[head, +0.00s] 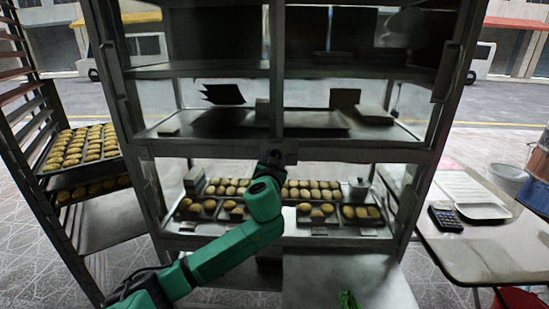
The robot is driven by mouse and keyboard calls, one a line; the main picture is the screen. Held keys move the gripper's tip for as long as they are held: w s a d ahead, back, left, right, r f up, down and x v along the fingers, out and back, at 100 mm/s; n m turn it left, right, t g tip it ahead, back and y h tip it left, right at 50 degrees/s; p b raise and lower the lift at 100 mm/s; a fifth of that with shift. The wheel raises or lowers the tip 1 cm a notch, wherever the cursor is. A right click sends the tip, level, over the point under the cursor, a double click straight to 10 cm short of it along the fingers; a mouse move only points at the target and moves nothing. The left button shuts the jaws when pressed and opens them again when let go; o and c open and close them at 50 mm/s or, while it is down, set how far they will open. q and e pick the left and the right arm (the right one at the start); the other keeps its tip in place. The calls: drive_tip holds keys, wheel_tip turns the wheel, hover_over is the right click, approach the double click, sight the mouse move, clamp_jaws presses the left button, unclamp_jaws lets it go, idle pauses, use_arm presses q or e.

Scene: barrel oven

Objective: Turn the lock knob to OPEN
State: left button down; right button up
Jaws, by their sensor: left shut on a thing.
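A tall metal cabinet (375,153) with glass panes stands in front of me in the head view. My left arm reaches up from the lower left. Its gripper (275,158) is at the middle of the cabinet's cross rail, below the central upright. The gripper is shut on the lock knob there. The gripper hides most of the knob, so its turn position and any OPEN mark cannot be read.
Trays of pastries fill the cabinet's lower shelf. A rack (42,170) with more pastry trays stands at left. At right, a table (475,253) holds a calculator (445,218) and a white tray (482,210).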

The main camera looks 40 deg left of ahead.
use_arm(q)
drive_tip(key=shift+w+d+m+g+y+p, duration=0.15)
drive_tip(key=shift+m+g+p, duration=0.15)
drive_tip(key=shift+m+p, duration=2)
drive_tip(key=shift+d+m+g+y+p, duration=0.25)
drive_tip(key=shift+m+p, duration=0.9)
drive_tip(key=shift+m, duration=2.25)
drive_tip(key=shift+a+f, duration=0.1)
drive_tip(key=shift+a, duration=0.1)
drive_tip(key=shift+c, duration=1.9)
unclamp_jaws()
drive_tip(key=b+v, duration=0.2)
drive_tip(key=v, duration=1.2)
drive_tip(key=shift+s, duration=0.3)
